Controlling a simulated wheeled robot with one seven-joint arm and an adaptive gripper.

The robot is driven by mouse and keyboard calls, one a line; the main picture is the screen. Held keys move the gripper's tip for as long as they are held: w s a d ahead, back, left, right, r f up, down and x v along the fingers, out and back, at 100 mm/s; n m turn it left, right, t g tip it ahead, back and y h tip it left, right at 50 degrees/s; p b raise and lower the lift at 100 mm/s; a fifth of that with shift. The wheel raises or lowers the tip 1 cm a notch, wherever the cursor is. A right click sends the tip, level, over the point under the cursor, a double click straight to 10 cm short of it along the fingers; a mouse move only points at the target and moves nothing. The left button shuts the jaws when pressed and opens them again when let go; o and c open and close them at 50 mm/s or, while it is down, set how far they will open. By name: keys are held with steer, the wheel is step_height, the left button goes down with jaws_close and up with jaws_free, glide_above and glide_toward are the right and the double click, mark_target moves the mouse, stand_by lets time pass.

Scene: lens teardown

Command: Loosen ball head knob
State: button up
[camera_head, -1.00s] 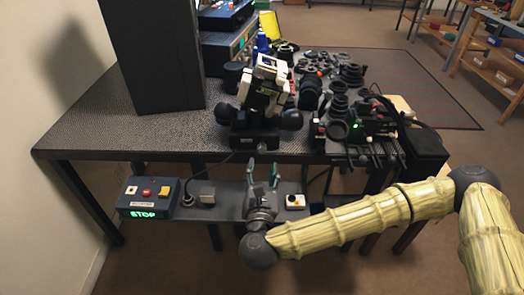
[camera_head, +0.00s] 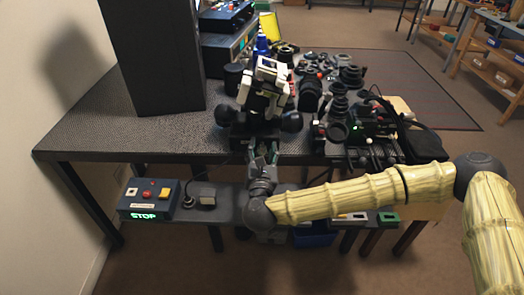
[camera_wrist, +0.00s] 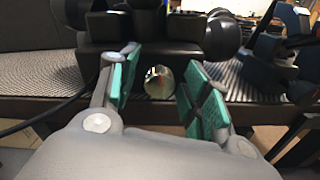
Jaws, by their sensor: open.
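The dark ball head (camera_head: 258,125) stands near the front edge of the table, with a white and black device mounted on top. A large round black knob sits at its left (camera_head: 223,115) and another at its right (camera_head: 292,121). In the wrist view, a small round shiny knob (camera_wrist: 158,81) shows at the front, below the dark body. I cannot tell which of these is the task's knob. My gripper (camera_head: 263,153) is open in front of the ball head. Its green-padded fingers stand left and right of the small knob, with visible gaps; no contact shows.
The table (camera_head: 110,125) carries several lenses and parts (camera_head: 345,100) at the right and a tall black panel (camera_head: 150,60) at the left. A low shelf in front holds a control box (camera_head: 150,197) reading STOP. A dark cable runs at the left in the wrist view.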

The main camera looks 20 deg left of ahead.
steer(key=shift+c, duration=0.5)
steer(key=c, duration=1)
steer(key=shift+o, duration=0.2)
steer(key=shift+n, duration=0.3)
steer(key=n+p, duration=0.1)
steer(key=n, duration=0.2)
steer(key=shift+r, duration=0.15)
steer(key=n+p, duration=0.1)
steer(key=n, duration=0.5)
steer(key=n+p, duration=0.2)
steer(key=n, duration=0.2)
steer(key=shift+a, duration=0.1)
steer(key=shift+n+p, duration=0.45)
steer(key=shift+n, duration=1.65)
